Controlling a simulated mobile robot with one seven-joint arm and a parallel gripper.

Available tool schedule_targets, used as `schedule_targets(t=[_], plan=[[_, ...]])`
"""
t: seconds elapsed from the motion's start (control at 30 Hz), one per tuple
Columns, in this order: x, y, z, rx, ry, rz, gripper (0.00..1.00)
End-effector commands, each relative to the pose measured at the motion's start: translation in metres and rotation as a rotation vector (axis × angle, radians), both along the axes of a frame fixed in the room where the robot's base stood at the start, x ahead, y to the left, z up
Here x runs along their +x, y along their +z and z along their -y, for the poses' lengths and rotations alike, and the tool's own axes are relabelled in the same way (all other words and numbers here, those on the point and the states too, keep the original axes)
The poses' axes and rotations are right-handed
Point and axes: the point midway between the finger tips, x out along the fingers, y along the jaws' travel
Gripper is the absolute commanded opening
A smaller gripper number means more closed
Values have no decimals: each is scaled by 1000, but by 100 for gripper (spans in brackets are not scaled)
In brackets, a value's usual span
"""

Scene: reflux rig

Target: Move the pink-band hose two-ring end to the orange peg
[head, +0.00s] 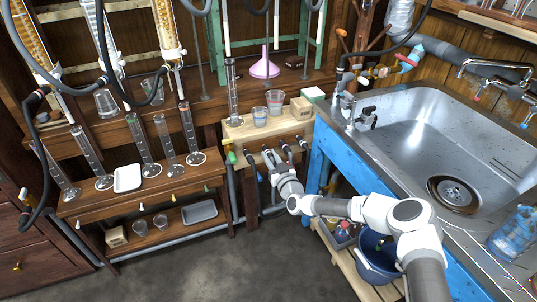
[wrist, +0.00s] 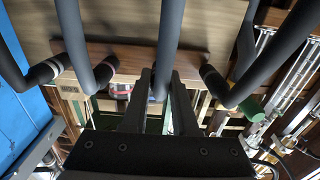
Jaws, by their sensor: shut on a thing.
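My gripper (head: 272,160) is at the front edge of the light wooden bench, among several hanging dark hose ends. In the wrist view my gripper (wrist: 163,80) is shut on a dark grey hose (wrist: 171,30) that runs between its two fingers. The fingers hide the end of this hose, so I cannot see its band or rings. I cannot pick out the orange peg for certain; small coloured pegs (head: 178,188) line the low shelf's front edge.
A hose end with a green tip (head: 232,157) hangs left of my gripper. The blue-sided sink bench (head: 335,150) stands close on the right, with a blue bucket (head: 375,265) below. Glass cylinders (head: 190,135) stand on the low shelf at left. The floor in front is clear.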

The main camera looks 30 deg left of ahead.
Motion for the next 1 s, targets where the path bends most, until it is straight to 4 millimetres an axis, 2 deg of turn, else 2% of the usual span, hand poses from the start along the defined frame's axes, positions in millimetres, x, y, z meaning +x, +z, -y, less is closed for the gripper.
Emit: schedule_targets(t=[0.23, 0.27, 0.43, 0.77, 1.0], plan=[[0, 0, 0, 0, 0, 0, 0], [0, 0, 0, 0, 0, 0, 30], [0, 0, 0, 0, 0, 0, 61], [-1, 0, 1, 0, 0, 0, 62], [-14, 3, 20, -1, 1, -2, 62]])
